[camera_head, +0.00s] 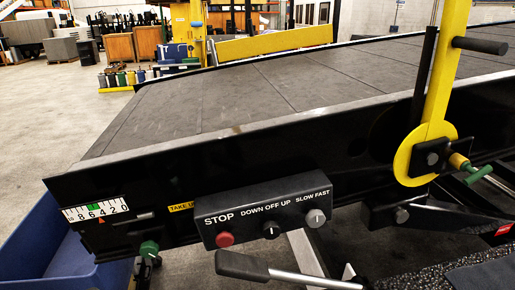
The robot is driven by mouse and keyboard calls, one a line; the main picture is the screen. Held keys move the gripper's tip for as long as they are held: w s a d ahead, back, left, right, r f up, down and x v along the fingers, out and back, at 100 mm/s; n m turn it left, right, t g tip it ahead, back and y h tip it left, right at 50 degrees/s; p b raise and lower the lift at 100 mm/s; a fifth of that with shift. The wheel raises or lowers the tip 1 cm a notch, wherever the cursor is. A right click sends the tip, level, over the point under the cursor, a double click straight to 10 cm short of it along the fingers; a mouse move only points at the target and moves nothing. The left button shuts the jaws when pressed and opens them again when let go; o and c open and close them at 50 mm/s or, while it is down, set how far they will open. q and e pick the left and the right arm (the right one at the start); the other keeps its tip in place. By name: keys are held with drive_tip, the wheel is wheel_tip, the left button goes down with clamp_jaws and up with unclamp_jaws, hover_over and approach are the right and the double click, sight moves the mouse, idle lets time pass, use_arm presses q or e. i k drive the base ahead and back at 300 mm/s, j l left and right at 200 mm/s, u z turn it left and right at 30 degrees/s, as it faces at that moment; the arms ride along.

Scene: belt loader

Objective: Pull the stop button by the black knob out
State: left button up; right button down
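The red stop button (225,239) is a round knob under the word STOP on the dark control box (290,205). The box is on the near side of the belt loader. A black knob (271,229) sits to its right under DOWN OFF UP. A grey knob (315,217) sits further right under SLOW FAST. From this angle I cannot tell whether the stop button is pressed in or out. Neither of my grippers is in view.
A lever with a black handle (242,266) crosses just below the control box. A yellow upright arm (440,80) with a round base stands at the right. A blue bin (50,255) is at the lower left. The belt surface (230,100) is bare.

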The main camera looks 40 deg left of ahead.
sight(224, 239)
drive_tip(key=j+u, duration=0.1)
drive_tip(key=u, duration=0.3)
drive_tip(key=j+u, duration=0.15)
drive_tip(key=u, duration=0.25)
drive_tip(key=j+u, duration=0.15)
drive_tip(key=u, duration=0.25)
drive_tip(key=k+j, duration=0.05)
